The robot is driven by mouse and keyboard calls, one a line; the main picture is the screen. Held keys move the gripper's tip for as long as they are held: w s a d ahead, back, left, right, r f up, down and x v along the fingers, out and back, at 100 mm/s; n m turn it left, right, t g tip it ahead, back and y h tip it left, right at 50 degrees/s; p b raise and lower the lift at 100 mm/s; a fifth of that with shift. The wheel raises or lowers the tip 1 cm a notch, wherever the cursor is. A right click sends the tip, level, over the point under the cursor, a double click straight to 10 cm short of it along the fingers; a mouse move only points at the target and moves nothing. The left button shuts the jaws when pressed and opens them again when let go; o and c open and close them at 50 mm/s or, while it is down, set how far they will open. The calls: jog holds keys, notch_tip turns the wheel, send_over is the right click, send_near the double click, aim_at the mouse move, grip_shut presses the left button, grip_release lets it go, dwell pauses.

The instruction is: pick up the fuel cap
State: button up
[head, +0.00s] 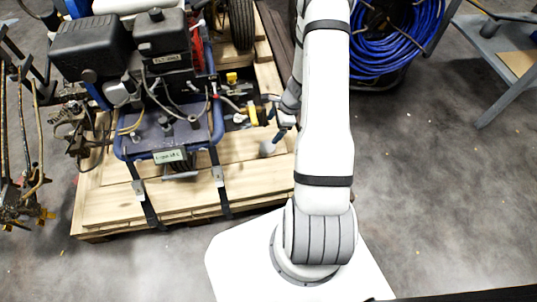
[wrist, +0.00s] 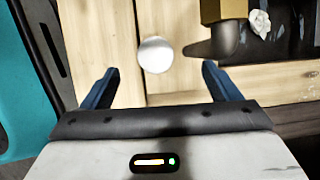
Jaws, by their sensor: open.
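The fuel cap appears as a round, pale silver disc (wrist: 155,54) lying on the light wooden boards in the wrist view. In the head view a small grey round piece (head: 267,149) on the pallet looks like the same cap. My gripper (wrist: 158,72) is open and empty, its two dark blue fingers spread wide. The cap lies between the lines of the fingers, slightly beyond their tips, with no contact visible. In the head view my gripper is partly hidden behind my arm; its height above the cap cannot be told.
The wooden pallet (head: 110,202) carries the blue-framed striper machine (head: 160,135), left of my gripper. A brass-coloured fitting with a dark rounded end (wrist: 225,35) stands close right of the cap. A blue hose reel (head: 400,40) stands at the back right.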

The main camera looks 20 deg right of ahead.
jog(key=m+b, duration=0.1)
send_near(268, 147)
jog(key=f, duration=0.1)
jog(key=w+f, duration=0.1)
jog(key=shift+a+f, duration=0.25)
jog(key=shift+f, duration=0.05)
jog(key=b+x, duration=0.1)
jog(key=x, duration=0.1)
jog(key=b+x, duration=0.3)
jog(key=x, duration=0.1)
jog(key=shift+s+a, duration=0.15)
jog(key=shift+s, duration=0.1)
jog(key=shift+w+a+f+b, duration=0.1)
jog(key=shift+a+f+b, duration=0.1)
jog(key=shift+f+b, duration=0.2)
jog(key=shift+r, duration=0.1)
jog(key=shift+c, duration=0.3)
jog(key=c, duration=1.1)
jog(key=shift+r, duration=0.1)
